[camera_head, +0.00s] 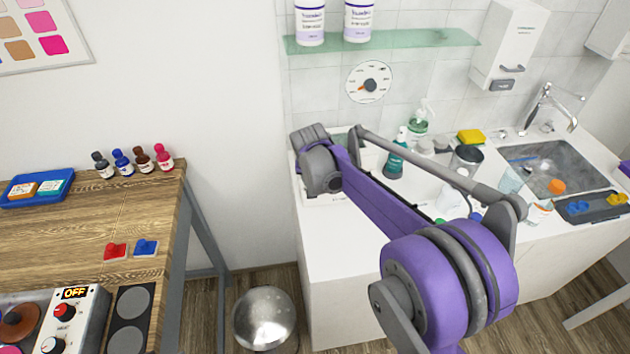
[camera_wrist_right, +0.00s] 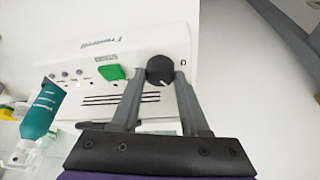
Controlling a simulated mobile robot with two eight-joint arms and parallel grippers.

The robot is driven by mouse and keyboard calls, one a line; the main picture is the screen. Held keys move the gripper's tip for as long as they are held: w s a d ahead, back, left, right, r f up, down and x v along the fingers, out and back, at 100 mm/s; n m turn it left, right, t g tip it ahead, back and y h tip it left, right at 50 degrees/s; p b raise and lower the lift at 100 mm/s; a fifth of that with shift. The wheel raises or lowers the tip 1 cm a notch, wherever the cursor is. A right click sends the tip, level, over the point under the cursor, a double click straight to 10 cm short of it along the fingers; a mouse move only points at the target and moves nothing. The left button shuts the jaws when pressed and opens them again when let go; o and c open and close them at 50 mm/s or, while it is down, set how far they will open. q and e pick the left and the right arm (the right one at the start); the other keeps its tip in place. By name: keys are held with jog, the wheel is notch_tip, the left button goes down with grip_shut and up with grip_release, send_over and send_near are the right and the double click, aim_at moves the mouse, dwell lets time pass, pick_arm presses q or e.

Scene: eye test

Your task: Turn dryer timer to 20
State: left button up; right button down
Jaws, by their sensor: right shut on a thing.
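In the right wrist view, a white device (camera_wrist_right: 125,50) has a black round knob (camera_wrist_right: 159,68) on its face, with a small light mark near the knob's lower edge. My right gripper (camera_wrist_right: 161,78) has one grey finger on each side of the knob and is shut on it. A green button (camera_wrist_right: 111,72), dark slots and small round controls are on the same face. No timer numbers can be read there. In the head view, my right arm reaches over the counter and hides most of the device and the gripper's fingers. My left gripper is in neither view.
A round wall dial (camera_head: 369,82) with an orange-marked black knob hangs below a glass shelf (camera_head: 440,37). A teal bottle (camera_head: 395,160) stands near my right arm, also seen in the wrist view (camera_wrist_right: 42,110). A sink (camera_head: 560,165) is at right.

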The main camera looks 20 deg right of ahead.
jog(key=m, duration=0.2)
jog(key=m+g+h, duration=0.1)
jog(key=m, duration=0.2)
jog(key=shift+a+g, duration=0.15)
jog(key=shift+g, duration=0.15)
jog(key=shift+m+h, duration=0.3)
jog(key=shift+m, duration=0.1)
jog(key=c, duration=0.7)
grip_release()
jog(key=v, duration=1)
jog(key=shift+a+r+p, duration=0.15)
jog(key=shift+r+p, duration=0.15)
jog(key=shift+r, duration=0.05)
